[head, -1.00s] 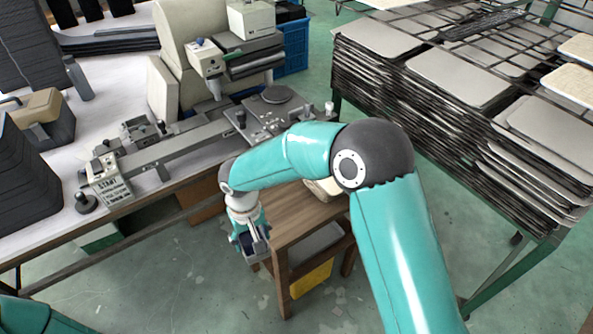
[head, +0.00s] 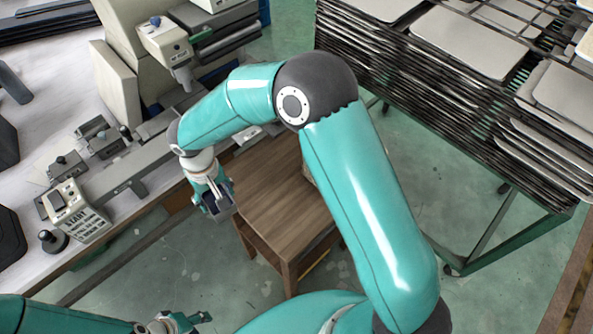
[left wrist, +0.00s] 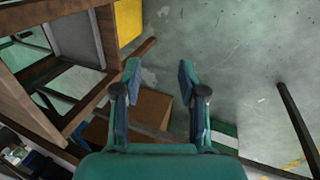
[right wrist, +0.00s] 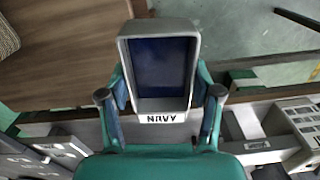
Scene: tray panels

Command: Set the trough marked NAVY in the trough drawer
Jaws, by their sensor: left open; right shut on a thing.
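The trough marked NAVY (right wrist: 160,107) is a small grey open box with a dark blue inside, its label facing my wrist in the right wrist view. My right gripper (head: 217,190) is shut on it, one finger on each side. In the head view the trough (head: 219,205) hangs beside the left edge of a wooden table. My left gripper (head: 182,322) is at the bottom of the head view. Its fingers (left wrist: 157,85) are apart and empty over the floor in the left wrist view. I cannot make out the trough drawer for certain.
A workbench (head: 45,120) with a grey machine stands left. A rack of stacked trays (head: 430,90) stands right. Open green floor lies below.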

